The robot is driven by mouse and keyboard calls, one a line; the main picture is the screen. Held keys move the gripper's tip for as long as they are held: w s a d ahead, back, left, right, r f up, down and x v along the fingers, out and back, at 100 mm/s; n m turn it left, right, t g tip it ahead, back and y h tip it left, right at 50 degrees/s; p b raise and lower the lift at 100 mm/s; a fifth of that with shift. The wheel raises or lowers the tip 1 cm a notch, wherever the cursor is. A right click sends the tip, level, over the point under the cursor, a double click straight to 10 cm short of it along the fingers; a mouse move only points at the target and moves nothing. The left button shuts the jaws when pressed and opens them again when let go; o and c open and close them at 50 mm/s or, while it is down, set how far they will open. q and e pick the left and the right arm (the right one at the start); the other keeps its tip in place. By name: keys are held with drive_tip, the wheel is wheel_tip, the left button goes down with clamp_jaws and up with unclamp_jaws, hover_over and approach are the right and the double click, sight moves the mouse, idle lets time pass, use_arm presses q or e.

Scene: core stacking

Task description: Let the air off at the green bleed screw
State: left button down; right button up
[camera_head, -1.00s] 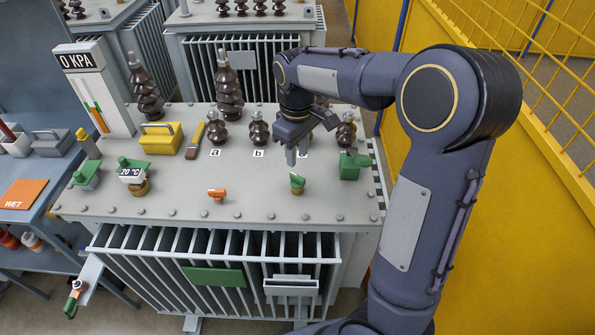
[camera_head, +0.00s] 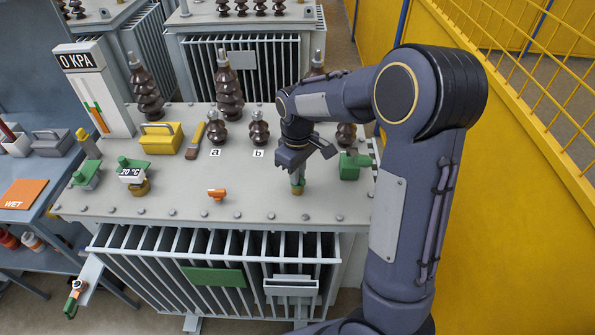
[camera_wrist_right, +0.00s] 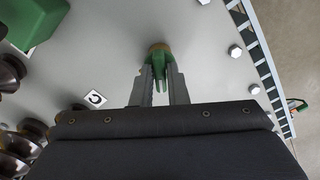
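The green bleed screw (camera_head: 298,189) stands on the transformer's grey lid (camera_head: 250,200), right of the middle, on a brass base. My right gripper (camera_head: 297,178) is over it, pointing down. In the right wrist view, the green screw (camera_wrist_right: 160,62) lies between the two fingertips of my right gripper (camera_wrist_right: 160,75). Pale lid shows in the gap between the fingers, which look open; contact with the screw is hard to judge. The gripper hides part of the screw in the head view. My left gripper is not in view.
A green box (camera_head: 350,166) is close on the right. Brown bushings (camera_head: 259,130) stand behind. The gauge (camera_head: 80,62) reads 0 KPA.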

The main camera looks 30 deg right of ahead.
clamp_jaws()
drive_tip(key=shift+m, duration=0.3)
drive_tip(key=m+p, duration=0.1)
drive_tip(key=m, duration=0.3)
drive_tip(key=shift+r, duration=0.1)
drive_tip(key=m+p, duration=0.1)
drive_tip(key=m, duration=0.5)
drive_tip(key=shift+m, duration=0.4)
drive_tip(key=o, duration=0.5)
unclamp_jaws()
